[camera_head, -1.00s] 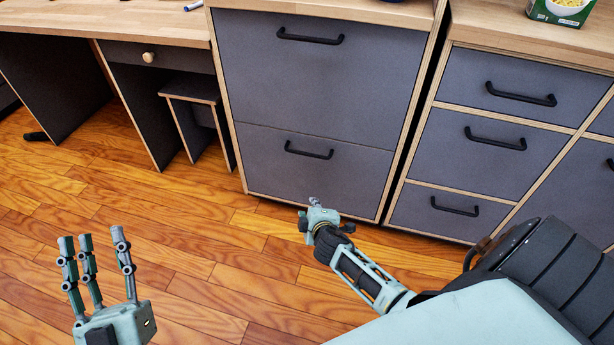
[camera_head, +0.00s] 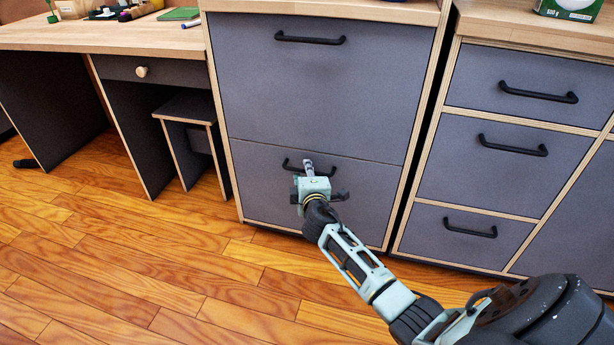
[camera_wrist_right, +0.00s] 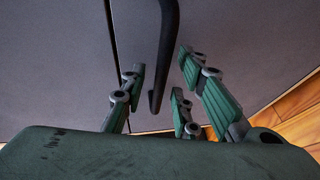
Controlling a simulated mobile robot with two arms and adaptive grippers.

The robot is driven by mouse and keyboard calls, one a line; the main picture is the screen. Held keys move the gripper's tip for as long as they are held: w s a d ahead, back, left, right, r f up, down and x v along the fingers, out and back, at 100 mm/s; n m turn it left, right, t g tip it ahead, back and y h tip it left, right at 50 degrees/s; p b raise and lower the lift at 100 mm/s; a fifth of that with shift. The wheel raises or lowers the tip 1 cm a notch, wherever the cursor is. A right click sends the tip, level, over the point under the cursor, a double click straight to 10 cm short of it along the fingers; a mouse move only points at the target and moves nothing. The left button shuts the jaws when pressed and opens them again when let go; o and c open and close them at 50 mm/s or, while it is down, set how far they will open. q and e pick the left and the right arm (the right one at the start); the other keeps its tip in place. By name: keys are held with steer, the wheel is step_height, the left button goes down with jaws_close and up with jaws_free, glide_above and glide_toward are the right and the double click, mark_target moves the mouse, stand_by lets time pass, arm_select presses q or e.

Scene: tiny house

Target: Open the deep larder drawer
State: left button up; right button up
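The tall grey cabinet has a large upper front (camera_head: 310,90) and a lower drawer front (camera_head: 260,190), each with a black bar handle. Both fronts look closed. I cannot tell from the pictures which one is called the deep larder drawer. My right gripper (camera_head: 308,168) is at the lower front's handle (camera_head: 290,165) and hides part of it. In the right wrist view the black handle (camera_wrist_right: 167,50) runs between the spread fingers of my right gripper (camera_wrist_right: 160,92), with gaps on both sides. The upper handle (camera_head: 310,39) is free. My left gripper is out of view.
A bank of grey drawers (camera_head: 485,150) stands close on the right. A desk (camera_head: 100,38) with a small stool (camera_head: 190,108) under it is on the left. The wooden floor (camera_head: 150,270) in front is clear.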

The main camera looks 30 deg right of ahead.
steer(key=shift+w+d, duration=0.15)
steer(key=shift+w, duration=0.1)
jaws_close()
stand_by(0.5)
